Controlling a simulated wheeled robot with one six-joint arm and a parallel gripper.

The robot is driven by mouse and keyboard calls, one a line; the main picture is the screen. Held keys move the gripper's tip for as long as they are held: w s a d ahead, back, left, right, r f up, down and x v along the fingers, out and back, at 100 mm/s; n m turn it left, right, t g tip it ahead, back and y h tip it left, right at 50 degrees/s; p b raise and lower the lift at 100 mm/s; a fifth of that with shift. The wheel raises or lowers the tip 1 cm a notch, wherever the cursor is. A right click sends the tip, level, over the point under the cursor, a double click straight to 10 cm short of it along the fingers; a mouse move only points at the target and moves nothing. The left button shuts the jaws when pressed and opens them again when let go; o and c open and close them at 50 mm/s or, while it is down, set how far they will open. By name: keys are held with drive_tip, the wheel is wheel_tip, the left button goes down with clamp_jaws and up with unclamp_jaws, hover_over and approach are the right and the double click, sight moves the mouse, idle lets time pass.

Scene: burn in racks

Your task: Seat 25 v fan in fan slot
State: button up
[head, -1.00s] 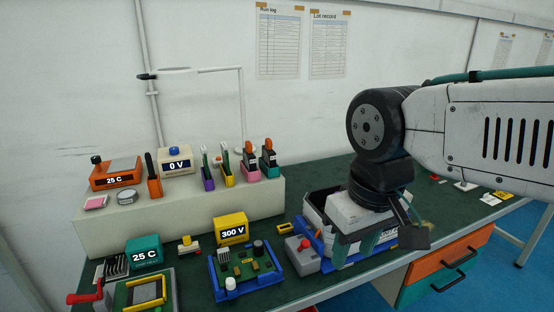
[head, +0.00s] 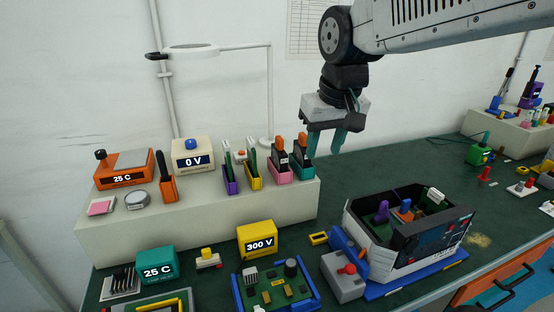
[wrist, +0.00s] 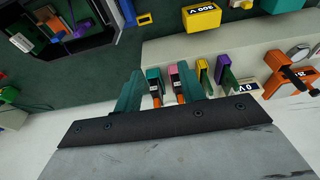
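Two black modules with orange tops and white labels stand upright on the raised shelf. One is in a pink holder (head: 281,174), the other in a teal holder (head: 302,170). I cannot read their labels, so I cannot tell which is the 25 V fan. My gripper (head: 326,150) is open and empty, fingers down, to the right of the teal holder in the head view. In the wrist view, both holders show beyond and between the fingertips (wrist: 160,72). An open chassis (head: 352,227) sits on the bench with purple, orange and white parts inside. I cannot make out the fan slot.
Purple (head: 231,180) and yellow (head: 254,177) holders with green boards stand left of the pink one. A lamp (head: 270,95) rises behind them. A grey box with a red knob (head: 343,283) and a blue board tray (head: 310,300) sit in front. The bench behind the chassis is clear.

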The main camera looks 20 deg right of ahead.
drive_tip(key=t, duration=0.1)
approach(280, 138)
wheel_tip(280, 138, down, 2)
drive_tip(key=x, duration=0.3)
drive_tip(key=w+x, duration=0.1)
drive_tip(key=x, duration=0.3)
drive_tip(key=shift+f, duration=0.15)
drive_tip(key=shift+w+f, duration=0.25)
drive_tip(key=shift+f, duration=0.2)
drive_tip(key=shift+t, duration=0.3)
clamp_jaws()
